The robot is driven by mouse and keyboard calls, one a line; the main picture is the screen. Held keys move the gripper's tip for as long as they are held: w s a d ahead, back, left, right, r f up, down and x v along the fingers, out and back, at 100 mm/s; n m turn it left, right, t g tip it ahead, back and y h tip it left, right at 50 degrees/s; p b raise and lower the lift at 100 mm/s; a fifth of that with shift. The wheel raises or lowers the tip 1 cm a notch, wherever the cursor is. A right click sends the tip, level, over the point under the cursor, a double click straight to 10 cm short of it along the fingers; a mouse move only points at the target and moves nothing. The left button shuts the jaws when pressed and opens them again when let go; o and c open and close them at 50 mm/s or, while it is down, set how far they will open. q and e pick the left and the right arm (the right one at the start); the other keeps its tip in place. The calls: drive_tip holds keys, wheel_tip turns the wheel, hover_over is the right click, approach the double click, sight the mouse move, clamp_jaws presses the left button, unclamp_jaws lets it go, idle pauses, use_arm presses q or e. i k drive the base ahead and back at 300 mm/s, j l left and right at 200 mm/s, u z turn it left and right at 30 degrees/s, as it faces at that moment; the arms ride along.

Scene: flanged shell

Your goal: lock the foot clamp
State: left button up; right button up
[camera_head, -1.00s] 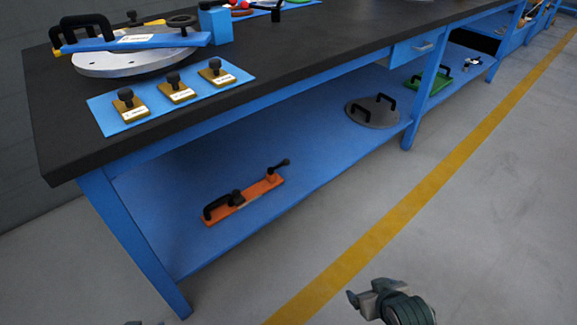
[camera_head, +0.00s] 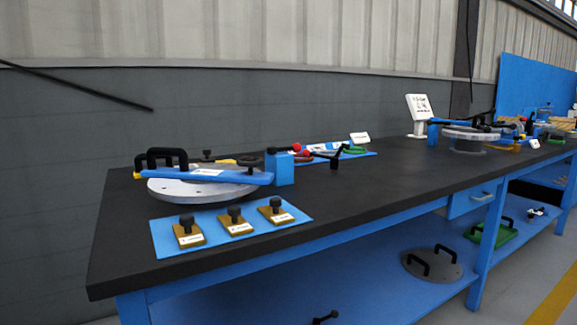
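I cannot tell for sure which part is the foot clamp. A round grey plate (camera_head: 180,192) lies on the bench's left part, with a blue bar (camera_head: 215,176) across it and black handles (camera_head: 160,158) at its left end. A blue block (camera_head: 284,168) stands at the bar's right end. Beside it are red-ball ends (camera_head: 296,147) and a dark lever (camera_head: 336,159). A second round plate on a pedestal (camera_head: 468,148) stands farther right with blue and dark parts above it, too small to make out. Neither gripper shows now.
Three knobbed brown blocks (camera_head: 236,228) sit on a blue mat (camera_head: 163,236) at the bench's front. The black bench top (camera_head: 380,183) is clear in the middle. The lower shelf holds a grey lid (camera_head: 420,272) with two handles and a green tray (camera_head: 502,234).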

sight(297, 147)
drive_tip(key=i+l+u, duration=0.45)
drive_tip(key=l+u, duration=0.15)
drive_tip(key=i+l+u, duration=0.15)
drive_tip(key=l+u, duration=0.15)
